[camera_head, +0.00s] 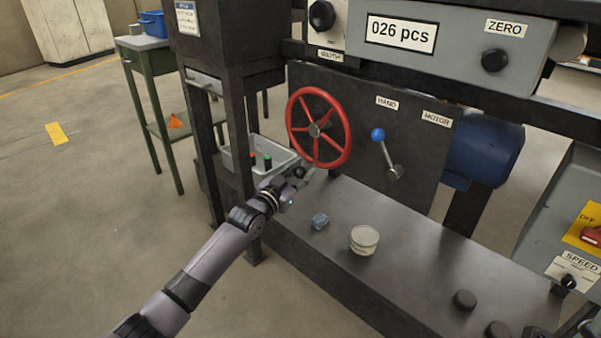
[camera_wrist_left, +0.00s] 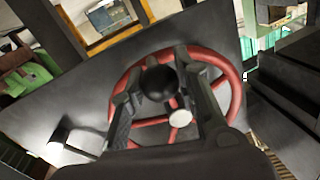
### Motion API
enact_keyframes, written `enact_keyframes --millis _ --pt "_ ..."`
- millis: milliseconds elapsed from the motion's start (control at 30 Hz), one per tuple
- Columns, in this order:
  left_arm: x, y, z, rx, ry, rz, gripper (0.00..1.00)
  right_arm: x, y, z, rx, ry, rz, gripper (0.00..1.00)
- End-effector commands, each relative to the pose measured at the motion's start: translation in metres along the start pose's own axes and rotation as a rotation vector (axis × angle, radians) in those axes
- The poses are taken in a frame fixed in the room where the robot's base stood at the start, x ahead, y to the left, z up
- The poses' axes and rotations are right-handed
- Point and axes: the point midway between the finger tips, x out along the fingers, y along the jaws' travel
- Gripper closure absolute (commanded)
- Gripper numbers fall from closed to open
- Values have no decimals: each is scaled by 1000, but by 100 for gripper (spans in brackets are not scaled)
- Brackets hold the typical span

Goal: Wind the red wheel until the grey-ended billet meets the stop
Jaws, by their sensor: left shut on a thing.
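The red wheel (camera_head: 315,130) stands upright on the dark front panel of the machine, and its rim also shows in the left wrist view (camera_wrist_left: 236,97). My left gripper (camera_head: 304,177) is at the lower edge of the wheel. In the left wrist view its fingers (camera_wrist_left: 172,92) are on either side of a round black knob (camera_wrist_left: 157,84), which looks like the wheel's crank handle. The gripper is shut on this knob. I cannot make out the grey-ended billet or the stop in either view. My right gripper is not in view.
A grey bin (camera_head: 283,158) with green-ended and orange pieces sits behind my left gripper. A blue-ball lever (camera_head: 379,136) is right of the wheel, below HAND and MOTOR labels. A round tin (camera_head: 364,239) and a small blue block (camera_head: 320,221) lie on the ledge. The counter (camera_head: 401,34) reads 026 pcs.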

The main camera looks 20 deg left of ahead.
Motion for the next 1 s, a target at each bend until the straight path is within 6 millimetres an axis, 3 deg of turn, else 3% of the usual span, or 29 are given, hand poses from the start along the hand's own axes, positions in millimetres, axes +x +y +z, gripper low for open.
enact_keyframes --millis 367,1000 --pt "0 0 0 0 0 0 100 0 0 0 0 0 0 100" --pt "1 -7 2 56 10 -3 100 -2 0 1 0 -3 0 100"
